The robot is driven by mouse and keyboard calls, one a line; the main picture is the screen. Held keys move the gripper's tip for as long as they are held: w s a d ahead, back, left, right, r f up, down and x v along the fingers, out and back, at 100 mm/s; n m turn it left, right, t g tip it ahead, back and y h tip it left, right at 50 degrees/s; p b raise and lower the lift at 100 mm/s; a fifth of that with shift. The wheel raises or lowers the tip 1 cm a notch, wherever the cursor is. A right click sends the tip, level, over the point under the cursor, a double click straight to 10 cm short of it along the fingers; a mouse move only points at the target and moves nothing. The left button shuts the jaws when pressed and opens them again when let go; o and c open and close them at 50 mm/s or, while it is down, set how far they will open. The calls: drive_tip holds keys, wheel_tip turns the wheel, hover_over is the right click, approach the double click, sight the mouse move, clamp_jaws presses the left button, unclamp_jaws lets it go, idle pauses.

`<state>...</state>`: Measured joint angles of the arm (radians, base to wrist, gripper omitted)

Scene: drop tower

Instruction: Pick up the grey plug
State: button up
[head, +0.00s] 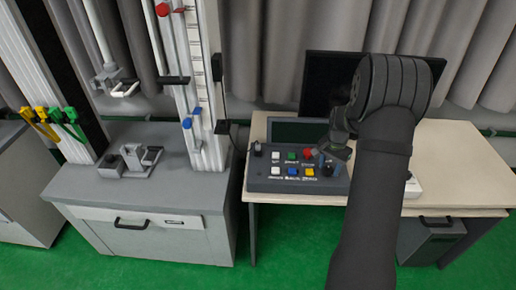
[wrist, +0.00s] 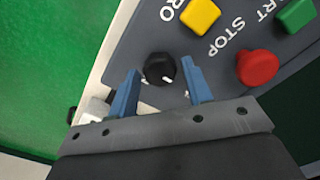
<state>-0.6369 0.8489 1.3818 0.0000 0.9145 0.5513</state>
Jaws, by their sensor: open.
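I cannot make out a grey plug for certain in either view. A pale grey-white piece (wrist: 95,108) shows in the wrist view, partly hidden behind the left finger; I cannot tell if it is the plug. My gripper (head: 328,164) is over the right part of the control panel (head: 262,178) in the head view. In the wrist view my gripper (wrist: 160,88) has its two blue fingers apart, with a black knob (wrist: 158,69) between or below them. Nothing is held.
The panel carries red (wrist: 257,68), yellow (wrist: 201,15) and green (wrist: 296,14) buttons close by. A dark monitor (head: 318,80) stands behind. A white box (head: 412,188) sits on the desk to the right. The drop tower (head: 196,90) rises from the grey cabinet (head: 130,190) at left.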

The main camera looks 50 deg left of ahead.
drive_tip(key=s+a+r+n, duration=0.35)
drive_tip(key=a+r, duration=0.65)
drive_tip(key=a, duration=0.4)
drive_tip(key=n, duration=0.5)
approach(258, 144)
wheel_tip(258, 144, down, 2)
drive_tip(key=shift+f+m, duration=0.25)
drive_tip(key=shift+f, duration=3.15)
drive_tip(key=c, duration=0.9)
